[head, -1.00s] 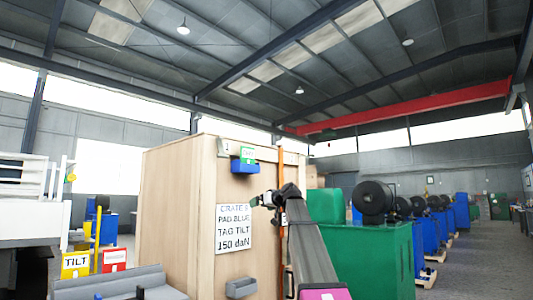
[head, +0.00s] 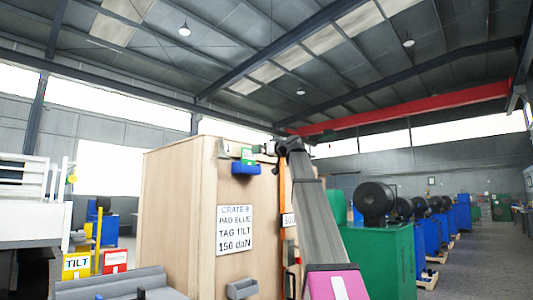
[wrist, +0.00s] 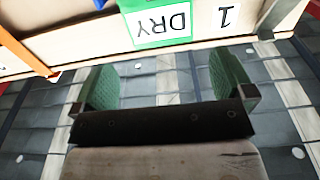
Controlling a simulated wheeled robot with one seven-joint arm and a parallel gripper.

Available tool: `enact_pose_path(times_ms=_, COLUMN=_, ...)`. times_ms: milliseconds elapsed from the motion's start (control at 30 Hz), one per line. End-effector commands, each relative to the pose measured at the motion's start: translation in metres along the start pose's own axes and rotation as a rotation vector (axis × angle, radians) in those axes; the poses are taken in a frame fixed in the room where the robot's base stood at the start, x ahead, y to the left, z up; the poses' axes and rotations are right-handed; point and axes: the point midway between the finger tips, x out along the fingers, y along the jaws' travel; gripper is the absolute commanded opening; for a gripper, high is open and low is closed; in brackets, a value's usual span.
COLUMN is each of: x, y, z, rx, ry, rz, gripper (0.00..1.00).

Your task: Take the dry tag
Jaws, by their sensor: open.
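The dry tag (head: 247,156) is a green and white card standing in a small blue holder (head: 245,168) high on the wooden crate's face. In the wrist view the dry tag (wrist: 165,24) appears upside down, with "DRY" on its white part. My gripper (head: 262,148) is at the tag's height, just to its right in the head view. In the wrist view my gripper (wrist: 163,78) is open, with green pads apart and nothing between them. The tag lies beyond the fingertips, roughly in line with the gap; I see no contact.
The wooden crate (head: 180,195) carries a sign (head: 234,230) reading "CRATE 9 PAD BLUE TAG TILT 150 daN". An orange strap (head: 282,200) runs down the crate. A grey bin (head: 242,289) sits low on its face. A green machine (head: 385,255) stands to the right.

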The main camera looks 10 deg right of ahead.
Motion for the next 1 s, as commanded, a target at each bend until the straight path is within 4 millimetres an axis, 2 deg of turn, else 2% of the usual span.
enact_pose_path(times_ms=700, x=0.075, y=0.001, z=-0.001, rx=0.001, ry=-0.001, rz=0.0, gripper=1.0)
enact_pose_path(times_ms=1000, x=0.088, y=0.0, z=0.0, rx=0.001, ry=0.001, rz=0.0, gripper=1.0)
